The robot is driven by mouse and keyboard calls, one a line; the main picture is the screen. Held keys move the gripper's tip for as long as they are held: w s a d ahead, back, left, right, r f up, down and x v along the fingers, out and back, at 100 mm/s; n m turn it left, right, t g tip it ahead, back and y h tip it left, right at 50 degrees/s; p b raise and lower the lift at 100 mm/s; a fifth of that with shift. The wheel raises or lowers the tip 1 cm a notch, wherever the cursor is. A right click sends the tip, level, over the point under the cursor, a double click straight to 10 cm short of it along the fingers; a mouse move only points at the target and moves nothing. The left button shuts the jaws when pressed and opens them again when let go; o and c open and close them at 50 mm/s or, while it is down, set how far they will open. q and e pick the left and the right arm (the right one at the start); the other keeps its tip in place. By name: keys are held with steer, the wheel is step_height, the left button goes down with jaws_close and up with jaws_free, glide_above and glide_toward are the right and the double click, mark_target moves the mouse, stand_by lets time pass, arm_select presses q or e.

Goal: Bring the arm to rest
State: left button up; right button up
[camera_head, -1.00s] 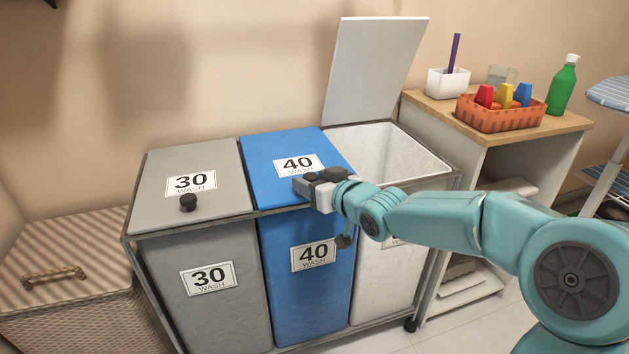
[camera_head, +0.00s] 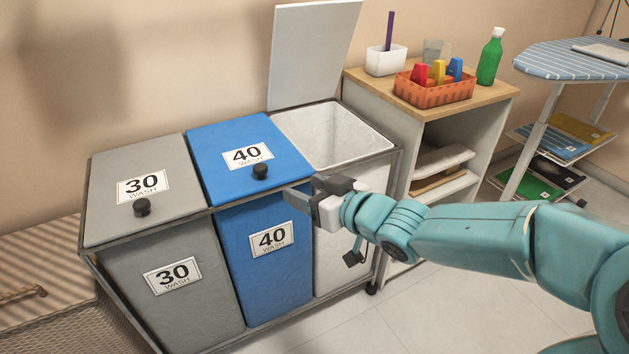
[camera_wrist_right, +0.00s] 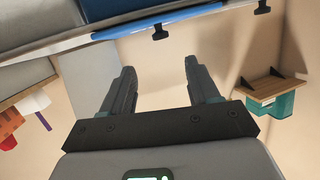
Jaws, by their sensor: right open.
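My right arm reaches in from the right in the head view. Its gripper (camera_head: 303,191) is open and empty, in front of the sorter near the right front corner of the blue bin. In the right wrist view the two fingers (camera_wrist_right: 160,68) stand apart with nothing between them. The blue lid (camera_head: 219,146) marked 40 is down, with its black knob (camera_head: 260,171) clear of the gripper in the picture. The grey lid (camera_head: 165,211) marked 30 is also down. The white lid (camera_head: 312,50) stands up, and its bin (camera_head: 322,137) is open. My left gripper is not in view.
A wooden-topped shelf (camera_head: 498,93) holds an orange basket (camera_head: 432,95), a white pen cup (camera_head: 385,60) and a green bottle (camera_head: 490,57). An ironing board (camera_head: 565,58) stands at the right. A wicker hamper (camera_head: 40,265) is at lower left. Tiled floor (camera_head: 400,310) is free in front.

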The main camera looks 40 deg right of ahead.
steer(key=shift+v, duration=0.75)
steer(key=shift+a, duration=0.1)
steer(key=a+f+g+y, duration=0.2)
steer(key=a+f+g, duration=0.2)
steer(key=a+f, duration=0.65)
steer(key=a+f+g+y, duration=0.3)
steer(key=a+f+g, duration=0.15)
steer(key=f, duration=1.15)
steer(key=s+a+f+m+g+h, duration=0.1)
steer(key=s+a+f+g, duration=0.2)
steer(key=s+f, duration=0.45)
steer(key=s+a+f+m+g, duration=0.1)
steer(key=s+a+f+g, duration=0.2)
steer(key=s+f, duration=0.4)
step_height(320, 180, up, 28)
steer(key=p, duration=2.9)
steer(key=shift+w+a+n, duration=0.3)
steer(key=shift+a, duration=0.1)
